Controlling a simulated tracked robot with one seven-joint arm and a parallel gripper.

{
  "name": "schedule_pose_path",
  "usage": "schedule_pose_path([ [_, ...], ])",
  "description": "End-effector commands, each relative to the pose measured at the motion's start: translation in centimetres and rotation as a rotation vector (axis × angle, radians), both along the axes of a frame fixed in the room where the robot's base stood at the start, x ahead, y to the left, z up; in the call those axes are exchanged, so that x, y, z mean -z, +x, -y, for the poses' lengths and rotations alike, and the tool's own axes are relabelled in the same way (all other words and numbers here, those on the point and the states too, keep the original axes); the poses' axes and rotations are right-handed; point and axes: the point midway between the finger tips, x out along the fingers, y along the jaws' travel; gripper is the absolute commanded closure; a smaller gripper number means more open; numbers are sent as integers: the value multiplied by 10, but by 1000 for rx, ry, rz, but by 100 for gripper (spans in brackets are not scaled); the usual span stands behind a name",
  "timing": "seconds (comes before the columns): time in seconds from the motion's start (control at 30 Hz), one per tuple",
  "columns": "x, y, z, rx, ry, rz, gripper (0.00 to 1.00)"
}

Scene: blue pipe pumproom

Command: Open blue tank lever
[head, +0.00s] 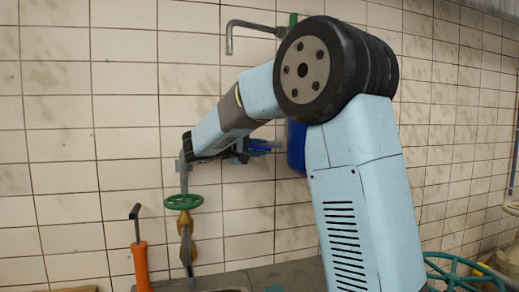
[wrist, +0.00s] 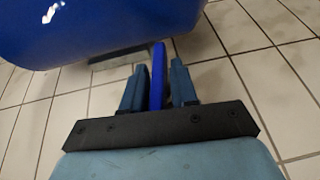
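The blue tank (head: 296,148) is mostly hidden behind my arm in the head view; its rounded blue body (wrist: 110,22) fills the top left of the wrist view. The blue lever (wrist: 157,78) is a narrow upright bar between my gripper's two fingers in the wrist view. It also shows in the head view as a thin blue bar (head: 262,145) left of the tank. My gripper (wrist: 159,82) is open around the lever, with a thin gap on each side. I cannot tell how deep the lever sits between the fingers.
A tiled wall (head: 120,110) stands behind. A green valve wheel (head: 184,201) on a pipe is below my wrist, and an orange-handled lever (head: 140,262) is left of it. A grey bent pipe (head: 245,27) is above my arm. A larger green wheel (head: 462,268) is at lower right.

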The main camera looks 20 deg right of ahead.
Motion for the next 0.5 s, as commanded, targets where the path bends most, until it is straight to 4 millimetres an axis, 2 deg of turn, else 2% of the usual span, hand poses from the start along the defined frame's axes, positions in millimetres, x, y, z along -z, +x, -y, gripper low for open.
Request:
schedule_pose_path([
  [0.03,7,0,-2,0,2,-13,69],
  [0.13,5,0,-2,-1,2,-11,62],
  [0.5,2,-1,-2,0,1,-5,62],
])
